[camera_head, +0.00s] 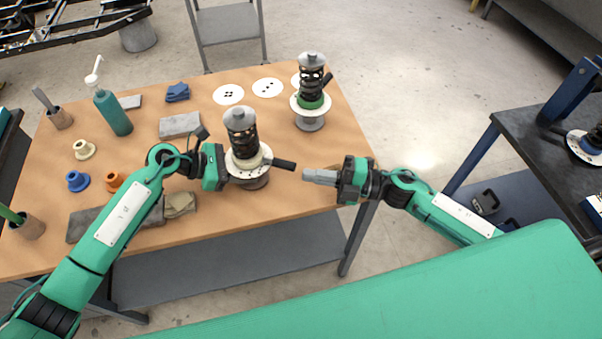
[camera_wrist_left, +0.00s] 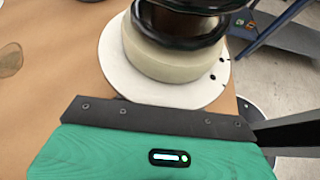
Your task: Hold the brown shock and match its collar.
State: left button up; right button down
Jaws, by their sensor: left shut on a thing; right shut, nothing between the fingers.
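The brown shock (camera_head: 241,127) stands upright on a round base near the table's front edge. It has a grey top cap, a dark coil and a brown core, with a cream collar (camera_wrist_left: 165,60) above a white dotted disc (camera_wrist_left: 112,62). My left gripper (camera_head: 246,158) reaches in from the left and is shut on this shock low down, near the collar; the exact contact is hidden. Loose collars lie at the left: cream (camera_head: 84,150), blue (camera_head: 77,181) and orange (camera_head: 114,181). My right gripper (camera_head: 312,176) is shut and empty, to the right of the shock.
Another shock (camera_head: 311,85) with a green collar stands at the back right. White discs (camera_head: 228,95) lie near the back edge. A green bottle (camera_head: 113,112), grey blocks (camera_head: 181,126) and cups occupy the left. A dark bench (camera_head: 530,130) stands at the right.

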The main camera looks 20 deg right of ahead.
pick_arm(q)
jog(key=shift+f, duration=0.1)
pick_arm(e)
jog(key=v, duration=0.6)
jog(key=shift+w+d, duration=0.2)
pick_arm(q)
jog(key=o, duration=1.2)
jog(key=shift+w, duration=0.1)
jog(key=shift+c, duration=0.2)
jog(key=shift+a, duration=0.1)
